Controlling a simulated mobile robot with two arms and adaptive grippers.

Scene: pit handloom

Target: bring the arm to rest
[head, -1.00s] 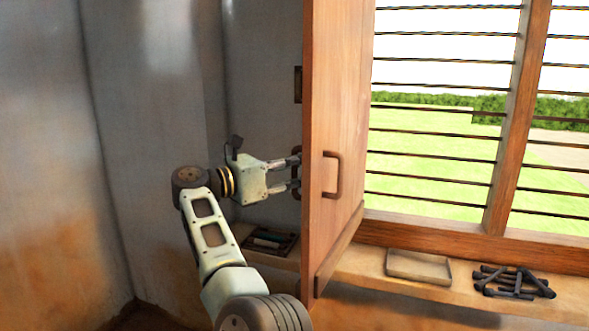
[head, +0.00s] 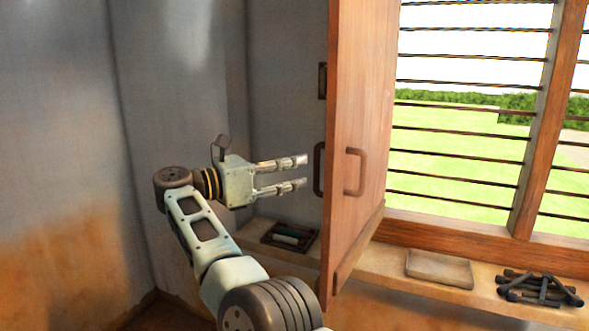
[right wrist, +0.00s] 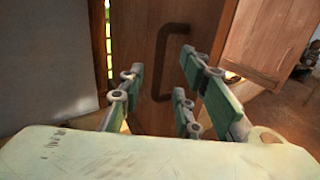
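My right gripper (head: 297,172) is open and empty at the left of the open wooden shutter (head: 358,120). Its two fingers point right toward the dark handle (head: 319,168) on the shutter's left side, with a small gap between fingertips and handle. In the right wrist view the handle (right wrist: 163,62) stands upright ahead of the spread fingers, against brown wood. My right arm reaches in from the bottom of the head view, bent at the elbow. My left gripper is not in view.
A second handle (head: 355,172) is on the shutter's right face. On the ledge are a dark tray (head: 268,238) with a pale roll, a shallow empty tray (head: 440,268) and several dark tools (head: 540,288). A barred window (head: 470,150) is at right. Grey wall stands left.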

